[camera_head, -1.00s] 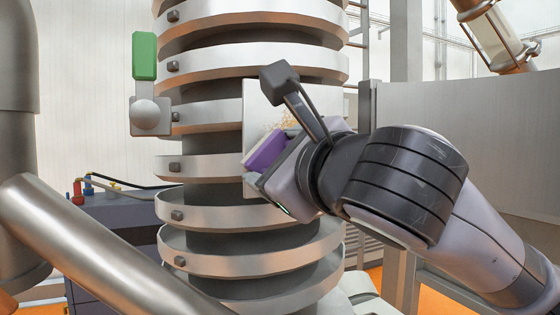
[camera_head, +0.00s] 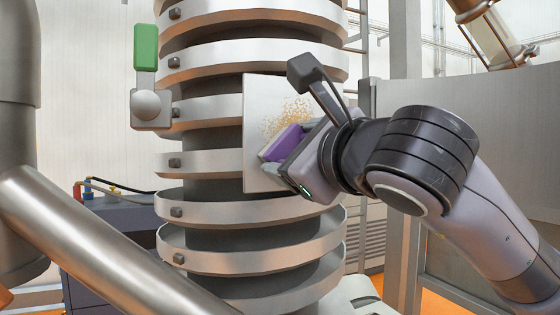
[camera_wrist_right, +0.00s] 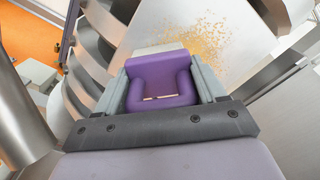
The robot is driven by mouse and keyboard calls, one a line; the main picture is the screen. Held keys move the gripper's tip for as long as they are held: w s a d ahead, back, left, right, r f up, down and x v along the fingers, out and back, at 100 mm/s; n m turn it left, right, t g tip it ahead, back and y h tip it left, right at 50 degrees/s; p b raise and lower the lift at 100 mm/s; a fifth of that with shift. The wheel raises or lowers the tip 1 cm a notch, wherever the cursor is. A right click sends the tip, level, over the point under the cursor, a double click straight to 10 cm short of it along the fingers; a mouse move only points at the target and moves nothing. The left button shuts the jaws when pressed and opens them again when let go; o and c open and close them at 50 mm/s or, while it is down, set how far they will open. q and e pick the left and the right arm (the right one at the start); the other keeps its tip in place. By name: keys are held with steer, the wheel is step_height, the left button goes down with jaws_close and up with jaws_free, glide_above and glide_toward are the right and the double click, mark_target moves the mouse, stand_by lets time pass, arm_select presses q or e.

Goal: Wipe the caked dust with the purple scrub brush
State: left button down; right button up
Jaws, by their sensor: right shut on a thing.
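The purple scrub brush (camera_head: 284,143) is held in my right gripper (camera_head: 295,158), in front of the metal plate on the ringed column. In the right wrist view the brush (camera_wrist_right: 160,82) sits between the two fingers of my right gripper (camera_wrist_right: 162,90), with a pale edge showing beyond it. The caked dust (camera_head: 287,117) is a patch of orange-brown specks on the plate (camera_head: 258,100), just above the brush. It also shows in the right wrist view (camera_wrist_right: 200,42), beyond the brush. Whether the brush touches the plate cannot be told. My left gripper is not in view.
The ringed column (camera_head: 215,205) fills the middle. A lever with a green handle (camera_head: 145,47) sticks out at its left. A thick slanted pipe (camera_head: 110,245) crosses the lower left. A grey panel (camera_head: 450,100) stands at the right.

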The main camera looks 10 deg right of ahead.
steer(key=shift+d, duration=0.6)
steer(key=shift+w+d+r+b, duration=0.9)
steer(key=shift+d+b, duration=0.2)
steer(key=shift+d, duration=2.85)
steer(key=shift+s+a+b, duration=0.4)
steer(key=shift+a, duration=1.6)
steer(key=shift+s+a+b, duration=0.35)
steer(key=shift+a, duration=1.65)
steer(key=shift+s+a+b, duration=0.4)
steer(key=shift+a, duration=1.6)
steer(key=shift+w+r+p, duration=0.1)
steer(key=shift+r+p, duration=0.3)
steer(key=shift+r, duration=0.35)
steer(key=shift+w+d+f+b, duration=0.1)
steer(key=shift+d+b, duration=0.25)
steer(key=shift+d, duration=0.4)
steer(key=shift+w+d+b, duration=0.95)
steer(key=shift+w+d, duration=0.05)
steer(key=shift+d, duration=4.2)
steer(key=shift+s+a+r+p, duration=0.1)
steer(key=shift+s+a+r, duration=0.15)
steer(key=shift+a, duration=1.15)
steer(key=shift+s+a+r+p, duration=0.15)
steer(key=shift+s+a+r, duration=0.15)
steer(key=shift+a, duration=1.05)
steer(key=shift+s+a+r+p, duration=0.1)
steer(key=shift+s+a+r, duration=0.15)
steer(key=shift+a, duration=1.15)
